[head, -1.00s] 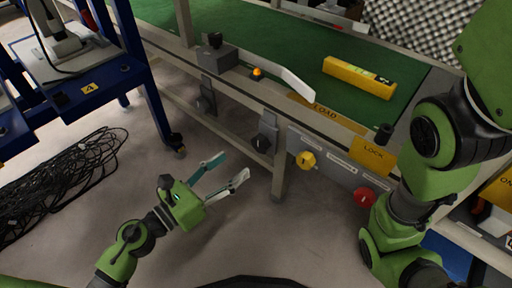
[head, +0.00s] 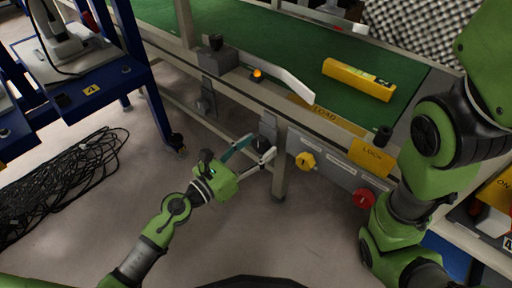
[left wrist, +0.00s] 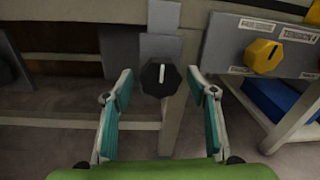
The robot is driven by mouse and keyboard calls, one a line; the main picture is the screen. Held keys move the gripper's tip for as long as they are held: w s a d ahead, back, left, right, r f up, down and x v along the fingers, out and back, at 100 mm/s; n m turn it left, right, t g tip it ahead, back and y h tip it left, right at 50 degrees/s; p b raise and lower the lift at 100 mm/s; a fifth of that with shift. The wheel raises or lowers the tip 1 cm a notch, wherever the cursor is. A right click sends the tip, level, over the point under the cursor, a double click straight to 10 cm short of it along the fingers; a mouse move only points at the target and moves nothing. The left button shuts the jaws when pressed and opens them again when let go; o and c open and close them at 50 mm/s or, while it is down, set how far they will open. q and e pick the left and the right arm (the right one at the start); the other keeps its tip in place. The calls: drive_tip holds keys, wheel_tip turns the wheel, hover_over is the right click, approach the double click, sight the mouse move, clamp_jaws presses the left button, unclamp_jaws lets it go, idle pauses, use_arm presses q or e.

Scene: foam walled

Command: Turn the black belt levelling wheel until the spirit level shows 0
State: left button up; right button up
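The yellow spirit level (head: 358,79) lies on the green belt; its reading is too small to tell. The black levelling wheel (left wrist: 160,77), faceted with a white line, shows in the left wrist view on a grey plate on the conveyor's side, the line about upright. In the head view it is mostly hidden by my left gripper (head: 261,147). That gripper is open and empty, its fingers pointing at the wheel, one to each side in the left wrist view (left wrist: 159,86); contact cannot be told. My right gripper is out of view; only its arm shows.
A yellow knob (head: 306,161) and a red knob (head: 363,197) sit on the panel right of the wheel. Another black knob (head: 205,104) is farther left on the frame. A conveyor leg (head: 280,175) stands below the wheel. Cables (head: 70,180) lie on the floor at left.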

use_arm(q)
drive_tip(key=c, duration=0.9)
